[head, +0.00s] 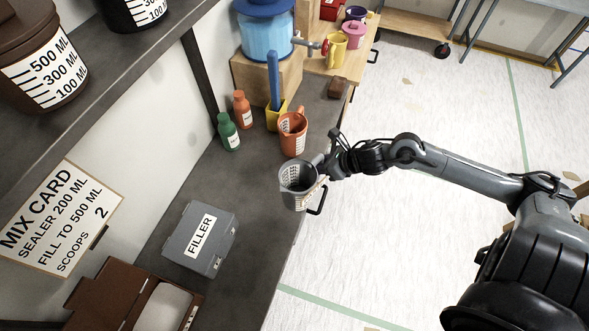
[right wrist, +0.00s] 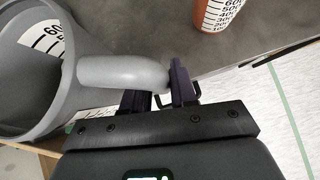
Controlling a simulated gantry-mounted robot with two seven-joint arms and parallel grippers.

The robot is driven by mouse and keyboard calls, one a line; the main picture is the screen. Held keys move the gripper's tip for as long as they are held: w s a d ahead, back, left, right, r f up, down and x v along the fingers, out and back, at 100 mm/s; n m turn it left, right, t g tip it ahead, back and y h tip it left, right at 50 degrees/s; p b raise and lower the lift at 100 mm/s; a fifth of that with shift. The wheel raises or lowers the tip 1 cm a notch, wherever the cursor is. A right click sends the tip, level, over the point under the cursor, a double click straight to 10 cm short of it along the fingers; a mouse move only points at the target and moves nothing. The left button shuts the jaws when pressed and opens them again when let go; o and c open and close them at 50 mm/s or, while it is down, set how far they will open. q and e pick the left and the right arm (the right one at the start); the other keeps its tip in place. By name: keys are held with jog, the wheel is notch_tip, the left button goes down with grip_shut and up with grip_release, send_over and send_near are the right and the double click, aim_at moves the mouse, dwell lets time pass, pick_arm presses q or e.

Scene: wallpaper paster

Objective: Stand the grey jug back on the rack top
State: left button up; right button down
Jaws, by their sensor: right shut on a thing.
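The grey jug (head: 296,194), with a white scale label, hangs at the right edge of the dark counter, its open mouth facing up towards the head camera. My right gripper (head: 322,168) is on its right side, shut on its handle. In the right wrist view, the jug (right wrist: 40,95) fills the left side and its handle runs between my fingers (right wrist: 160,92). I cannot tell whether its base touches the counter. A wooden-topped surface (head: 345,66) with mugs stands at the far end; I cannot tell if it is the rack top. My left gripper is not in view.
An orange jug (head: 292,133) stands just beyond the grey jug, near green (head: 228,132) and orange (head: 242,110) bottles. A blue dispenser (head: 267,38) stands on a wooden block. A grey filler box (head: 200,238) lies nearer. The counter between is bare.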

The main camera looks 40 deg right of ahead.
jog(key=shift+d+p+x, duration=0.2)
jog(key=shift+x, duration=2.8)
jog(key=shift+d+p+x, duration=0.2)
jog(key=shift+x, duration=2.85)
jog(key=shift+f, duration=0.35)
jog(key=c, duration=0.9)
grip_release()
